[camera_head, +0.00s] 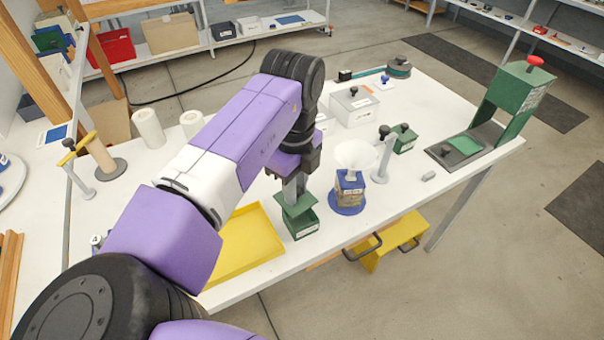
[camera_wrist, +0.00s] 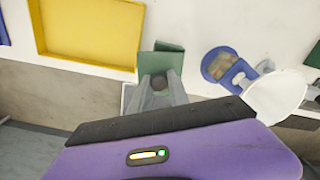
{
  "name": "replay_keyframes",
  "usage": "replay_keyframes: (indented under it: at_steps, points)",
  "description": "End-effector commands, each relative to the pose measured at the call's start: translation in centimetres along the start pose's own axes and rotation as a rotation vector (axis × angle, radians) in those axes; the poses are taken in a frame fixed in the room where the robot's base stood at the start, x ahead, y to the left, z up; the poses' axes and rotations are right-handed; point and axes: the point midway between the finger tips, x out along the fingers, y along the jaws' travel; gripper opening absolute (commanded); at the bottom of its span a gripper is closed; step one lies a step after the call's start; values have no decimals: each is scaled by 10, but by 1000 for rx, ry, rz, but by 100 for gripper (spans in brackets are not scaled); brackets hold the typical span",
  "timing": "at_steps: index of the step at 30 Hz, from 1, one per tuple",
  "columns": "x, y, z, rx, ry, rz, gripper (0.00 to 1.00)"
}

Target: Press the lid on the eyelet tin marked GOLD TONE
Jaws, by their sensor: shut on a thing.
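My gripper (camera_head: 293,188) is shut on the dark knob (camera_wrist: 160,83) of a green lid (camera_head: 294,205). The lid is over a green tin (camera_head: 303,229) near the table's front edge, and the tin's dark inside seems to show between them. In the wrist view the green lid (camera_wrist: 166,62) shows past my fingertips (camera_wrist: 160,88), which lie either side of the knob. The tin has a pale label, too small to read, so I cannot tell if it says GOLD TONE. Another small green tin (camera_head: 405,143) with a dark knob stands farther back.
A yellow tray (camera_head: 245,248) lies left of the tin. A white post (camera_head: 384,160), a lidded white box (camera_head: 353,108) and a green press (camera_head: 515,105) stand beyond. The table's front edge is close.

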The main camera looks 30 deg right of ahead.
Motion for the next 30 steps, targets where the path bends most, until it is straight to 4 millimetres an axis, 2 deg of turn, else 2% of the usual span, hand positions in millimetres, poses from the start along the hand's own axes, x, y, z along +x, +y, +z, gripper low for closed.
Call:
replay_keyframes:
  at_steps: [6, 14, 30]
  points:
    - [0, -7, 1, 156, 0, 1, 0]
    - [8, -7, 1, 178, 0, 0, 0]
    - [52, -7, 1, 176, 1, -1, 0]
